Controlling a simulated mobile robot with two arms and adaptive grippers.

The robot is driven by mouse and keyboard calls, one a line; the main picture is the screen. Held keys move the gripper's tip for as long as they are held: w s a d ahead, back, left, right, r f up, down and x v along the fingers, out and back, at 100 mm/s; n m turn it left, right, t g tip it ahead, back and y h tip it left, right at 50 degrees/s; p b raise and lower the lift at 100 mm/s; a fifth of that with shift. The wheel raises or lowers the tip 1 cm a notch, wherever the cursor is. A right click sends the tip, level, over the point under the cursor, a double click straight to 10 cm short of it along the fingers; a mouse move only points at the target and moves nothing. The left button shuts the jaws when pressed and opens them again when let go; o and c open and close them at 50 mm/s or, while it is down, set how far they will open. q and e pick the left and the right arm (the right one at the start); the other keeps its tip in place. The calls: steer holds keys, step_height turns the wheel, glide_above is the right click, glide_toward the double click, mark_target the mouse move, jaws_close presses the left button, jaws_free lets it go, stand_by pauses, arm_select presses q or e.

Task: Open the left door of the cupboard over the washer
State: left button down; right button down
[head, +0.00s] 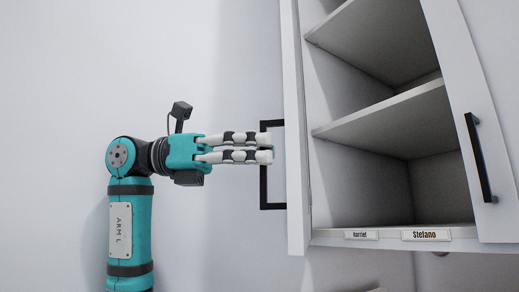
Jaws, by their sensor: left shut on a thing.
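The cupboard (370,163) hangs on the wall at the right of the head view. Its left door (295,185) stands wide open, swung out to the left and seen nearly edge-on, with a black bar handle (264,190) on it. My left gripper (268,148) is at this handle with its white-and-black fingers pointing right, shut on the handle; the fingers hide part of the bar. The cupboard's right door (480,110) shows at the right edge with its own black handle (481,158). My right gripper is out of view.
The cupboard's shelves (385,118) are bare where visible. Labels reading Harriet (361,236) and Stefano (426,235) sit on its bottom front edge. The pale wall to the left is clear.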

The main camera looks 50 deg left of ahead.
arm_select(q)
steer(key=c, duration=1.4)
jaws_free()
steer(key=shift+r, duration=5.05)
